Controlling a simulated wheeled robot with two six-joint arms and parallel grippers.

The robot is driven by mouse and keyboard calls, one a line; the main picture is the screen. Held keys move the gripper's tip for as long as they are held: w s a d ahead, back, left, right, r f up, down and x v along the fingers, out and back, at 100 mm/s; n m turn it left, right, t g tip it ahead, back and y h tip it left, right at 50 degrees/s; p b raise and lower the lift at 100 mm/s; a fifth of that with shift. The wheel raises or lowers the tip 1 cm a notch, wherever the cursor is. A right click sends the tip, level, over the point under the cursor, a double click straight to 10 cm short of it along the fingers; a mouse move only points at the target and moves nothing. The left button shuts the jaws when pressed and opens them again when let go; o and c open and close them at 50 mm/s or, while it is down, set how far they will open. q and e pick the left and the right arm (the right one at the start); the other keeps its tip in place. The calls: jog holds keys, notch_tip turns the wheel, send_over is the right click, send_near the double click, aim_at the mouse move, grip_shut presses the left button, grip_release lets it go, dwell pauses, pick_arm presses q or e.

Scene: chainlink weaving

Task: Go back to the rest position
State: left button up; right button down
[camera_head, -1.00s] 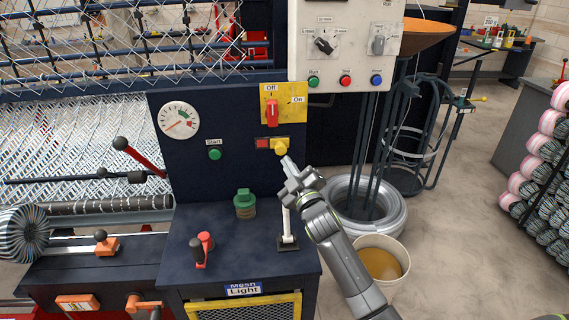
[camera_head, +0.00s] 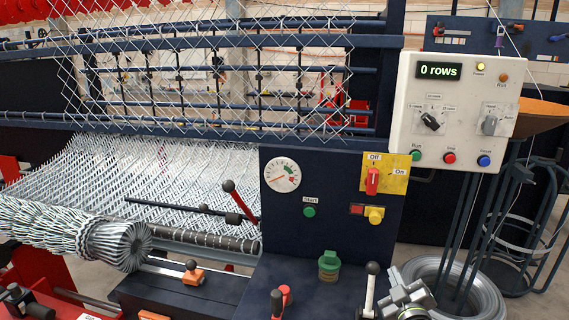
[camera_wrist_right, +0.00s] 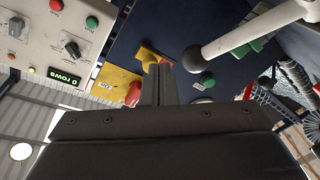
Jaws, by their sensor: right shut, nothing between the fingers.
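My right gripper (camera_head: 397,278) is shut and empty at the lower right of the head view. It is low in front of the dark machine panel (camera_head: 335,235), apart from the yellow knob (camera_head: 376,215), and beside the white-stemmed lever (camera_head: 371,285). In the right wrist view its closed fingers (camera_wrist_right: 158,84) point toward the panel, with the white lever (camera_wrist_right: 240,38) close by on the right. My left gripper is in neither view.
The control box (camera_head: 455,125) reads "0 rows". The red switch (camera_head: 372,181) stands near On/Off labels. A green capped button (camera_head: 328,265) and a red-handled lever (camera_head: 240,200) stick out left of my gripper. Wire coils (camera_head: 485,290) lie to the right.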

jog(key=s+d+f+m+g+h, duration=0.1)
jog(key=s+f+m+g, duration=0.1)
jog(key=s+f+g, duration=0.5)
jog(key=s+d+f+m+g+h, duration=0.1)
jog(key=s+d+f+m, duration=0.3)
jog(key=s, duration=0.8)
jog(key=s+a+f+m+g, duration=0.1)
jog(key=s+g, duration=0.1)
jog(key=s, duration=0.5)
jog(key=s+a+f+g+y, duration=0.1)
jog(key=s+a+g, duration=0.1)
jog(key=s, duration=0.5)
jog(key=s+a+f+m+g, duration=0.1)
jog(key=s+f+g, duration=0.15)
jog(key=s, duration=0.45)
notch_tip(320, 180, down, 24)
jog(key=d+g, duration=0.1)
jog(key=d, duration=0.1)
jog(key=s+a+f+g+y, duration=0.1)
jog(key=s+f, duration=1.3)
jog(key=f, duration=0.2)
jog(key=shift+s+a+f, duration=0.15)
jog(key=shift+s+a, duration=0.2)
jog(key=shift+a, duration=0.05)
